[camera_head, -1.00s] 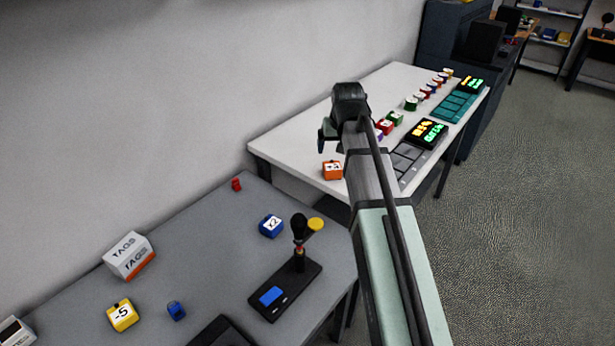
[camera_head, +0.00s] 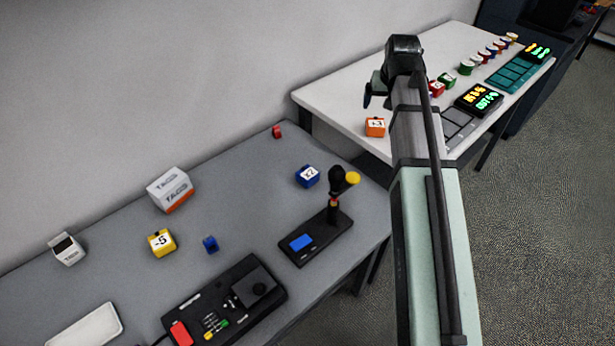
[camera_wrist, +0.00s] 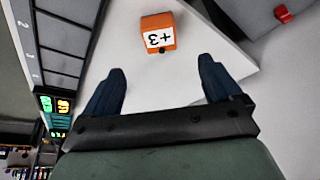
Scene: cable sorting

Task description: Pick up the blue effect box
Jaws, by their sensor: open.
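The blue effect box (camera_head: 307,176) with a white label, apparently reading x2, stands on the grey table in the head view, beside the black device with a lever. It is not seen in the wrist view. My gripper (camera_head: 372,92) is above the left part of the white table, well apart from the blue box, which lies lower and to the left in the picture. In the wrist view my gripper (camera_wrist: 161,82) has its two dark blue fingers spread, with nothing between them. An orange +3 box (camera_wrist: 158,34) sits beyond the fingertips; it also shows in the head view (camera_head: 375,127).
On the grey table stand a lever device (camera_head: 316,238), a yellow -5 box (camera_head: 161,243), a small blue block (camera_head: 210,244), a TAGS box (camera_head: 171,189), a red block (camera_head: 277,131) and a black console (camera_head: 225,300). Grey table surface around the blue box is mostly clear.

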